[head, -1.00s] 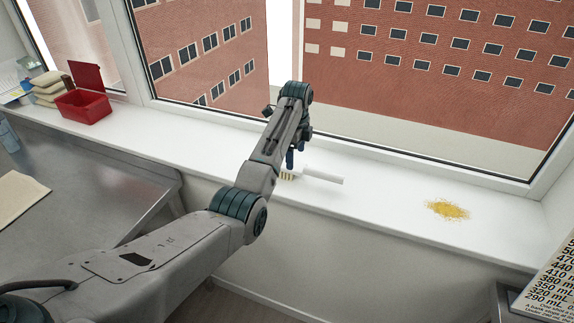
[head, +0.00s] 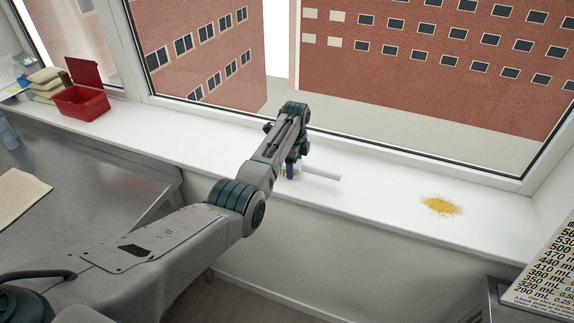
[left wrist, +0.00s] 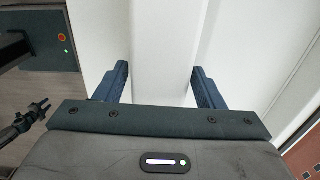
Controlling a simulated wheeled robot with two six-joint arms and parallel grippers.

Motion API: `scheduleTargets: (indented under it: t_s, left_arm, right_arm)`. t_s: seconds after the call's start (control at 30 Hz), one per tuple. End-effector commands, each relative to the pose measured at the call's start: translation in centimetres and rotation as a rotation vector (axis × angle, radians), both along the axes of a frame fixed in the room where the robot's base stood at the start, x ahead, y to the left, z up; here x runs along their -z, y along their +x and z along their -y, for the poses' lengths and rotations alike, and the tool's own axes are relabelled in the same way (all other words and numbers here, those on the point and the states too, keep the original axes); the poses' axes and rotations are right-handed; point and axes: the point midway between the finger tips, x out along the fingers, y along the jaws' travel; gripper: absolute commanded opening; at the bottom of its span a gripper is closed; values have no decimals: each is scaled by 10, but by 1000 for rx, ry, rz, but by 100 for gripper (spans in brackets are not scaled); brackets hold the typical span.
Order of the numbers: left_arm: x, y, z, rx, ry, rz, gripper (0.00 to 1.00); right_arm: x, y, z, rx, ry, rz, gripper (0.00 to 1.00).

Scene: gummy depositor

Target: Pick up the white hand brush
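The white hand brush (head: 322,173) lies on the white windowsill, its handle pointing right in the head view. Its bristle end is mostly hidden behind my left gripper (head: 290,170), which is low over that end. In the left wrist view, the two dark blue fingers of my left gripper (left wrist: 160,85) are spread apart. The white brush body (left wrist: 165,50) runs between them, with a narrow gap visible at the left finger; I cannot tell whether the right finger touches it.
A patch of yellow crumbs (head: 440,205) lies on the windowsill (head: 380,200) to the right. An open red box (head: 82,103) stands at the far left of the sill. The window frame runs behind. A metal table (head: 90,170) is at left, and a printed chart (head: 545,275) at lower right.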

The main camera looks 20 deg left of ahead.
Motion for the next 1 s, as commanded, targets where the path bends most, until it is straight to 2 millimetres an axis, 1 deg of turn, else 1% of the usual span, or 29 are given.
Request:
scheduleTargets:
  t_s: [0.03, 0.17, 0.2, 0.57, 0.67, 0.73, 0.8, 0.83, 0.87, 1.0]
  left_arm:
    - [0, 0, 0, 0, 0, 0, 53]
    - [0, 0, 0, 0, 0, 0, 27]
    - [-1, 0, 0, 0, 0, 1, 23]
    - [-4, 1, 0, 0, 0, 3, 23]
    - [-11, 1, 0, 0, 0, 4, 23]
    - [-20, 2, 0, 0, 0, 7, 23]
    - [-34, 1, 1, 0, 0, 8, 23]
    - [-33, -5, 6, 2, -1, 2, 23]
    - [-33, -9, 10, 3, -1, 3, 23]
    - [-35, -30, 26, 3, -1, 3, 23]
  right_arm:
    - [0, 0, 0, 0, 0, 0, 36]
    - [0, 0, 0, 0, 0, 0, 36]
    - [0, 0, 0, 0, 0, 0, 36]
    - [4, 0, -1, 1, 1, 0, 36]
    - [9, 0, -3, 1, 3, 0, 36]
    - [18, 0, -4, 2, 4, 0, 36]
    - [30, 0, -4, 1, 5, 0, 36]
    - [26, 0, -5, 1, 5, 0, 36]
    - [26, 0, -5, 1, 6, 0, 36]
    - [34, 0, -6, 2, 6, 0, 36]
